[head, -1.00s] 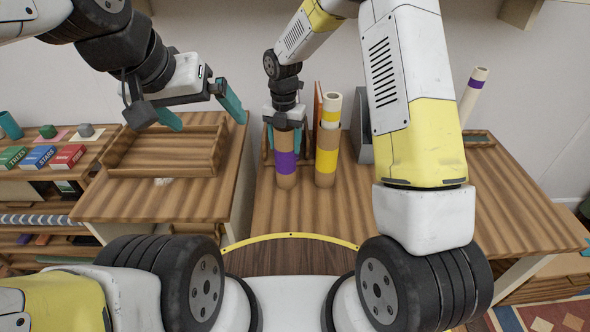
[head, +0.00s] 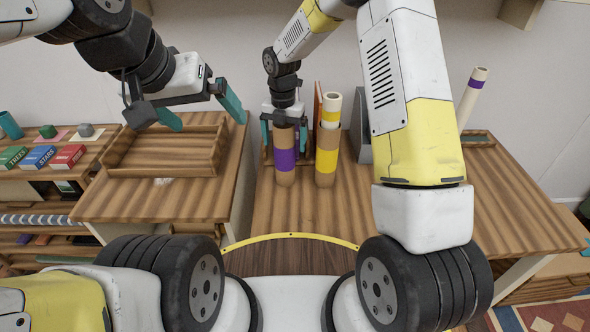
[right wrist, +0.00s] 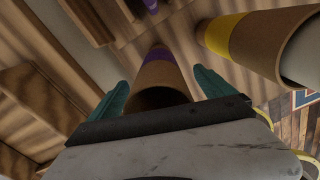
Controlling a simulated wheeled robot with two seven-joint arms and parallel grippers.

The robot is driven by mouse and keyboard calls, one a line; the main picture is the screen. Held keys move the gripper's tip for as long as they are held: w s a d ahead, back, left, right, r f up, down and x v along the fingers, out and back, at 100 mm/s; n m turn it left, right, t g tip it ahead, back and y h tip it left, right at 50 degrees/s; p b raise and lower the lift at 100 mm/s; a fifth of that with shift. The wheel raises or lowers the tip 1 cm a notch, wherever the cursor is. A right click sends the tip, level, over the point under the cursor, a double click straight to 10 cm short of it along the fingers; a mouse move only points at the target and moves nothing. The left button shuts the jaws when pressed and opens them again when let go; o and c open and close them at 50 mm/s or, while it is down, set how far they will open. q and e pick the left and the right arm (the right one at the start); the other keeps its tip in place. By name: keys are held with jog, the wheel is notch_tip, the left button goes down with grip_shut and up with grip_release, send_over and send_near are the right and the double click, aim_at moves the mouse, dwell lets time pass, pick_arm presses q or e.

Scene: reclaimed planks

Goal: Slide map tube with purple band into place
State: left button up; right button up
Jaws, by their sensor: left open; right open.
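A brown cardboard tube with a purple band (head: 285,176) stands upright on the right-hand plank table. My right gripper (head: 284,135) is open, with its teal fingers on either side of the tube's top. In the right wrist view the tube (right wrist: 160,75) lies between the spread fingers, its open end dark, with a gap visible on each side. A small purple patch (right wrist: 150,4) shows beyond it. A cream roll with a purple band (head: 474,92) leans at the far right. My left gripper (head: 200,111) is open and empty over the left table.
A brown tube with a yellow band (head: 326,168), a cream roll in its top, stands close to the right of the purple-banded one. A grey upright box (head: 361,132) stands behind. An empty wooden tray (head: 163,168) lies on the left table. The table front is clear.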

jog(key=shift+o, duration=0.8)
notch_tip(320, 180, up, 7)
jog(key=s+d+r+m+t, duration=0.1)
jog(key=s+d+r+m, duration=0.25)
jog(key=r, duration=0.35)
jog(key=s+d+r+m+t, duration=0.15)
jog(key=r+m, duration=0.25)
jog(key=r, duration=0.4)
jog(key=s+d+r+m+t+y, duration=0.1)
jog(key=s+d+m, duration=0.4)
jog(key=s+m, duration=0.6)
jog(key=s+d+r+m+t+y, duration=0.1)
jog(key=s+d+m, duration=0.4)
jog(key=s+m, duration=0.6)
jog(key=shift+d+r+m+t, duration=0.4)
jog(key=shift+r+m+t, duration=0.2)
jog(key=shift+m+t, duration=0.4)
